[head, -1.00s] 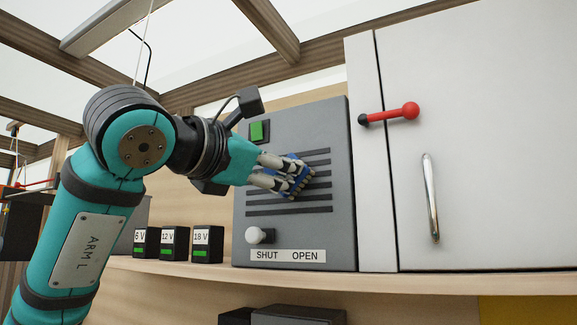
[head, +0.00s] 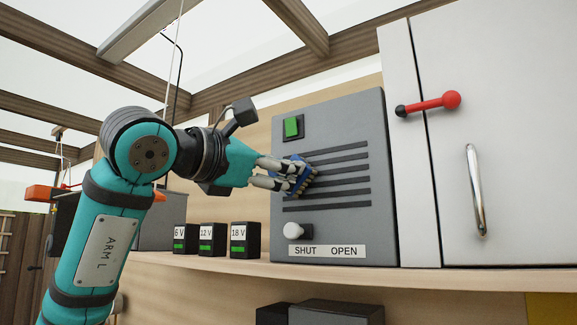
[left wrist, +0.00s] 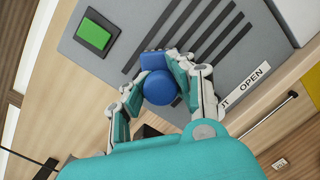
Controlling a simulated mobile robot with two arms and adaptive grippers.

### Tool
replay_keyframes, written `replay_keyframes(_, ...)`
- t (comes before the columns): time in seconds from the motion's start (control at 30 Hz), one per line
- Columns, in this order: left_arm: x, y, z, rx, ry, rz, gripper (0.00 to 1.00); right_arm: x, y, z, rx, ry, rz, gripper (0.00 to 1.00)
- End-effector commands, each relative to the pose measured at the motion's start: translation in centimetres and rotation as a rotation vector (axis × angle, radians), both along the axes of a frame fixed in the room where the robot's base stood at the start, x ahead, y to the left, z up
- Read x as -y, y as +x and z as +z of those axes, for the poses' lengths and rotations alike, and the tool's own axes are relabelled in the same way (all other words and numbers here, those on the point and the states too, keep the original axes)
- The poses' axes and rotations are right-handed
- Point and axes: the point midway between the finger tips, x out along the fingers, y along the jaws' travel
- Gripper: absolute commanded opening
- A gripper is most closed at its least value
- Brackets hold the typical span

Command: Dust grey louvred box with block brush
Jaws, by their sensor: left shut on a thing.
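The grey louvred box (head: 335,235) stands on the wooden shelf with several dark horizontal slats (head: 345,170) across its front. My left gripper (head: 283,174) is shut on the blue block brush (head: 300,174). The brush is at the left part of the slats, its pale-tipped bristles at the box front; I cannot tell how firmly they touch. In the left wrist view the fingers (left wrist: 160,92) hold the brush's round blue knob, and the blue block (left wrist: 153,60) shows beyond it over the slats. My right gripper is not in view.
The box has a green button (head: 291,127), a white knob (head: 293,230) and a SHUT/OPEN label (head: 327,251). Three black voltage boxes (head: 207,239) stand to its left. A white cabinet door (head: 510,130) with a red-knobbed lever (head: 430,104) and metal handle (head: 476,190) is to its right.

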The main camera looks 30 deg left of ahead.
Motion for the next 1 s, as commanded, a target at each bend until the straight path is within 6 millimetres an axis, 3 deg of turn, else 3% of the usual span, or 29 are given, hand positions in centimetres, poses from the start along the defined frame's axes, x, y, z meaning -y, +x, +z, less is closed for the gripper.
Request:
replay_keyframes(0.2,-1.9,0.2,0.0,-0.002,-0.002,0.003,0.00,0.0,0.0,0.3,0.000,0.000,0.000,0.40)
replay_keyframes(0.57,-2.0,-0.1,0.0,0.001,0.000,0.001,0.00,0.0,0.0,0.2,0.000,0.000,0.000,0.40)
replay_keyframes(1.0,-2.3,-4.4,0.0,0.003,0.000,0.001,0.00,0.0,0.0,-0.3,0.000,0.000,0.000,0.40)
